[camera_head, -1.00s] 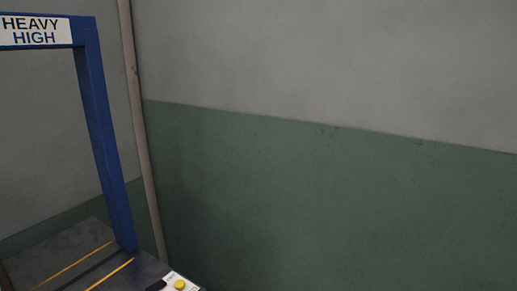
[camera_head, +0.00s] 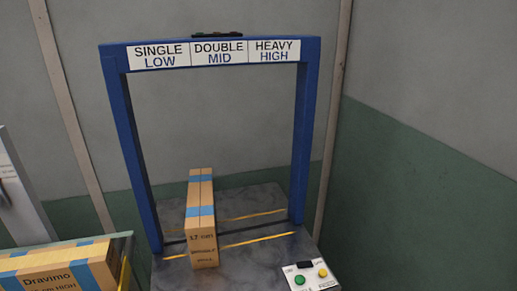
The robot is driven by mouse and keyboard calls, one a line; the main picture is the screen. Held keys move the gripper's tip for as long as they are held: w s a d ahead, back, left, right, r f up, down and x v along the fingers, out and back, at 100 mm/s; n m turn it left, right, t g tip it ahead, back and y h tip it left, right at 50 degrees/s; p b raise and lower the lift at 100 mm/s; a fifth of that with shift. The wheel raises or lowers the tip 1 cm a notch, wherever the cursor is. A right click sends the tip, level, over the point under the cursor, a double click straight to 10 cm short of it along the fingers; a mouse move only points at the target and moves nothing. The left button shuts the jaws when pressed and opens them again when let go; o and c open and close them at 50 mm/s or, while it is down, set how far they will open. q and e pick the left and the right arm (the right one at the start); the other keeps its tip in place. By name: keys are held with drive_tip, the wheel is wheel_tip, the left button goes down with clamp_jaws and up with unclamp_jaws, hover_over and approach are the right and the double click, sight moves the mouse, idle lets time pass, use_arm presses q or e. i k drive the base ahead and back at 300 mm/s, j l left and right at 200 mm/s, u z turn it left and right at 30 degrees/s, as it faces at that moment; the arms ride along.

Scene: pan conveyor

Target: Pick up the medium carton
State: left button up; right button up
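A tall narrow brown carton (camera_head: 204,246) with blue tape bands stands on the dark conveyor surface (camera_head: 262,262) under the blue frame, left of the middle. Its front face carries printed text, only partly readable. Another brown carton (camera_head: 60,270) with blue tape, marked "Dravimo" and "HIGH", shows at the lower left, cut off by the picture edge. I cannot tell which carton is the medium one. Neither of my grippers is in view.
The blue gate frame (camera_head: 308,135) has signs reading "SINGLE LOW", "DOUBLE MID" and "HEAVY HIGH". Yellow lines cross the surface. A green and grey wall stands behind.

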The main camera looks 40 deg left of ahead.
sight(200, 228)
drive_tip(key=u, duration=1.6)
